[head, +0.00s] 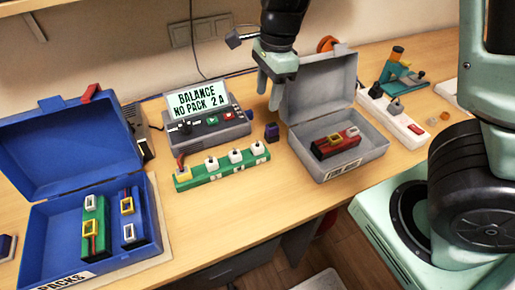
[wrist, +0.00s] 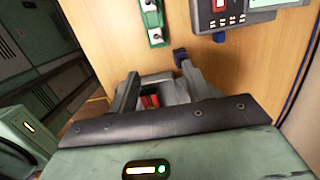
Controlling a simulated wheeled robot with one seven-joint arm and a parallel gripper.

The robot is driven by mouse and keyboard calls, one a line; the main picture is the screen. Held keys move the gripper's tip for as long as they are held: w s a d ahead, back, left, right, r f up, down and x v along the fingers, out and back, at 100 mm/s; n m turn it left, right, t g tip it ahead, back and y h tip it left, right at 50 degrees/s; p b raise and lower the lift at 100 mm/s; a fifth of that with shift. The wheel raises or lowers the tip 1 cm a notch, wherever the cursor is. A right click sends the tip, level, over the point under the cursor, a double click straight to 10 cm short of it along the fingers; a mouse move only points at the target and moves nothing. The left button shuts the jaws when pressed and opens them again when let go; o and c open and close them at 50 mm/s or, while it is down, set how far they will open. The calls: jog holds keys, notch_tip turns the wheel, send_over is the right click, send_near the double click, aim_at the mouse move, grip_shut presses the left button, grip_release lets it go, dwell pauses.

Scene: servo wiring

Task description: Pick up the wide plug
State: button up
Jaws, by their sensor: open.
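I cannot tell for sure which piece is the wide plug. A small dark blue block (head: 271,132) stands alone on the table between the charger and the grey box; it also shows in the wrist view (wrist: 180,57), by the tip of my right-hand finger. A green strip (head: 222,168) carries several white connectors and a yellow one. A white power strip (head: 404,127) at right holds a dark plug (head: 376,90) and a grey plug (head: 395,107). My gripper (head: 268,96) is open and empty, above the table behind the blue block; its fingers show in the wrist view (wrist: 160,85).
The open grey box (head: 340,168) holds a red pack (head: 335,143). The open blue box (head: 148,215) holds green and blue packs. The charger (head: 207,133) reads "BALANCE NO PACK 2A". A teal device (head: 402,78) stands at back right.

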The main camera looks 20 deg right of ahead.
jog(key=b, duration=0.1)
send_over(258, 145)
jog(key=d, duration=0.1)
jog(key=f, duration=1)
jog(key=shift+w+d+f, duration=0.2)
jog(key=shift+w+f, duration=0.05)
jog(key=shift+f, duration=0.05)
jog(key=shift+s+a+f+b, duration=0.1)
jog(key=shift+a+f+b, duration=0.1)
jog(key=shift+f, duration=0.7)
jog(key=shift+s+a+f+b, duration=0.1)
jog(key=shift+a+f, duration=0.15)
jog(key=shift+f, duration=0.65)
jog(key=shift+s+a+f+b, duration=0.1)
jog(key=shift+a+f+b, duration=0.1)
jog(key=shift+f, duration=0.7)
jog(key=c, duration=1.1)
